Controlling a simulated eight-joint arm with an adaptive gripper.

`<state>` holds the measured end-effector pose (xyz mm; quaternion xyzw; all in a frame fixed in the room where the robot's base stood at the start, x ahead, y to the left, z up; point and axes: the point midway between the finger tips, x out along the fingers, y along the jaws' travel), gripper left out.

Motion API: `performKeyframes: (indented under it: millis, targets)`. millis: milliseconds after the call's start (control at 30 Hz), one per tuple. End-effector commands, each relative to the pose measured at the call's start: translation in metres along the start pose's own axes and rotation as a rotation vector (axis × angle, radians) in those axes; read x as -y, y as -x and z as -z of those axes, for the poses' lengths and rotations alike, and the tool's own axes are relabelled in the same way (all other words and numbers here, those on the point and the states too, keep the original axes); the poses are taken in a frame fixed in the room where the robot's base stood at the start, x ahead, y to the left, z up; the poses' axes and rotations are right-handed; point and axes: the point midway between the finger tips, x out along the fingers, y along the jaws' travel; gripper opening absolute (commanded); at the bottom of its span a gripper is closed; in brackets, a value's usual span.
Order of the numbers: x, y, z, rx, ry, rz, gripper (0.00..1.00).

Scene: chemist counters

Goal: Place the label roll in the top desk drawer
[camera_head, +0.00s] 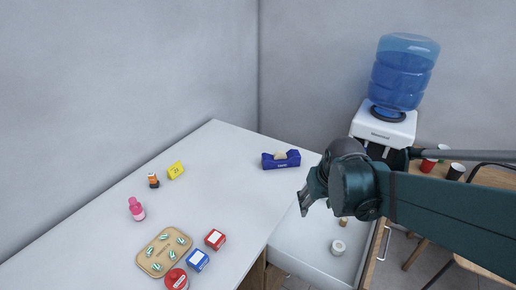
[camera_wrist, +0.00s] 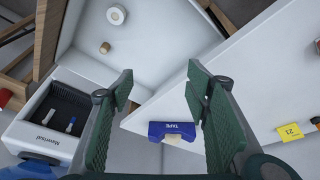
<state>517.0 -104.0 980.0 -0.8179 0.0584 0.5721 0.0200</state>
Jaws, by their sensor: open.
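A small white roll (camera_head: 338,247), which looks like the label roll, lies in the open desk drawer (camera_head: 305,246). The roll also shows near the top of the wrist view (camera_wrist: 116,15), inside the pale drawer (camera_wrist: 150,40). My gripper (camera_head: 304,201) is above the desk's right edge, beside the drawer, up and to the left of the roll in the head view. Its two green fingers are spread and empty in the wrist view (camera_wrist: 162,84). The roll is apart from the fingers.
A small tan cylinder (camera_head: 343,221) lies in the drawer near the roll. A blue tape dispenser (camera_head: 281,160) stands on the white desk (camera_head: 215,190). A tan tray (camera_head: 164,252), small boxes and bottles occupy the desk's left and front. A water cooler (camera_head: 384,126) stands behind.

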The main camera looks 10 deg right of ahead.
Motion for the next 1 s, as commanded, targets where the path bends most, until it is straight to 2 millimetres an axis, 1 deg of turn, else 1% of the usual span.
performKeyframes:
  millis: [100, 500, 800, 1000]
  targets:
    - [0.013, 0.016, -0.005, -0.03, 0.012, 0.006, 0.48]
    - [0.051, 0.063, -0.022, -0.134, 0.049, 0.034, 0.48]
    - [0.075, 0.092, -0.041, -0.21, 0.073, 0.061, 0.48]
    - [0.086, 0.106, -0.051, -0.251, 0.085, 0.078, 0.48]
